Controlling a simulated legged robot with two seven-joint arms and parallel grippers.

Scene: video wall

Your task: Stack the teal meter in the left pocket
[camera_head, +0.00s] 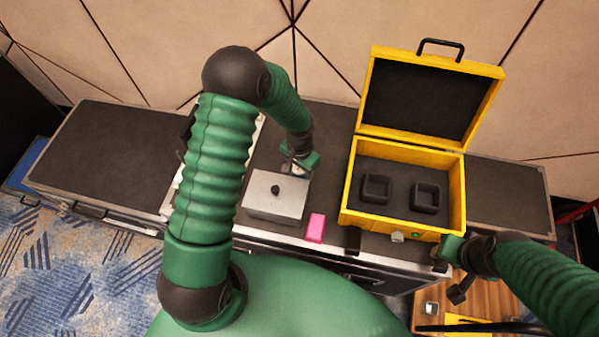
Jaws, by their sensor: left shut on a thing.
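The open yellow case (403,223) stands on the dark counter, its lid raised at the back. Its grey foam has a left pocket (376,188) and a right pocket (425,197); both look empty. My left gripper (296,170) points down at the back right of a grey metal box (270,208) with a black knob, left of the case. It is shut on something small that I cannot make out. I cannot tell a teal meter apart from my green gripper parts. My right gripper (447,264) is at the case's front right corner; its opening is unclear.
A pink block (316,228), a black block (352,240) and a small pale piece (397,237) lie along the counter's front edge. A pale tray is partly hidden behind my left arm. The counter (505,196) is clear right of the case. A wooden surface (405,309) is lower right.

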